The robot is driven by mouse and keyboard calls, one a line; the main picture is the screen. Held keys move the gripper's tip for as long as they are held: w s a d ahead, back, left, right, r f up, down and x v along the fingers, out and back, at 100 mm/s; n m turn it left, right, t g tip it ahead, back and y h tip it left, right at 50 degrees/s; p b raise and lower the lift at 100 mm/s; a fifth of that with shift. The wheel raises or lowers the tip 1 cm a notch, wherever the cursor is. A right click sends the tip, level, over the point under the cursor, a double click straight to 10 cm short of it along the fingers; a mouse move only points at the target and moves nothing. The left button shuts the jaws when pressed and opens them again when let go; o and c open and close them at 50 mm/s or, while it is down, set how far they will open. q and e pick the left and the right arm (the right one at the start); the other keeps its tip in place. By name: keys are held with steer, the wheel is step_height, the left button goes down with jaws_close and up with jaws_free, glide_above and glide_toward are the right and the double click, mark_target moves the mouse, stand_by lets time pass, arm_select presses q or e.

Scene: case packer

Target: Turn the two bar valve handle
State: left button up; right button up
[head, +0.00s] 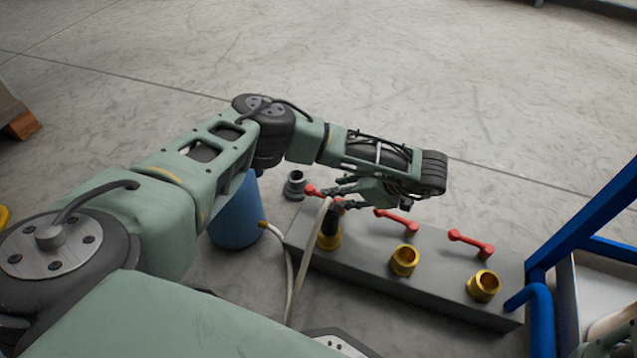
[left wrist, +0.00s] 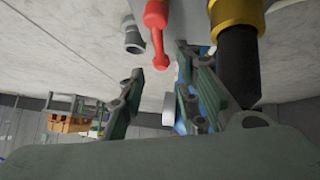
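A grey block (head: 345,262) on the floor carries three red bar valve handles: a left one (head: 312,191), a middle one (head: 396,221) and a right one (head: 471,243). My left gripper (head: 338,196) is over the block's left end, beside the left handle, and partly hides it. In the left wrist view a red handle (left wrist: 157,32) lies just beyond the fingertips, between the two lines of the fingers. These fingers (left wrist: 161,75) are apart with nothing between them. Contact with the handle is not visible. My right gripper is not seen.
A black connector (head: 329,222) with a pale hose (head: 293,285) stands in the left brass fitting, close to my left gripper. Two more brass fittings (head: 404,260) (head: 484,286) look empty. A blue cylinder (head: 236,218) stands left, a blue frame (head: 590,225) right.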

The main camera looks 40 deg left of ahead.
arm_select(q)
steer(key=b+x, duration=0.4)
steer(key=x, duration=0.2)
steer(key=shift+f, duration=0.35)
steer(key=shift+a+f+b, duration=0.3)
steer(key=shift+a+b, duration=0.1)
steer(key=shift+a, duration=0.2)
steer(key=shift+c, duration=0.5)
jaws_close()
steer(key=shift+a, duration=0.1)
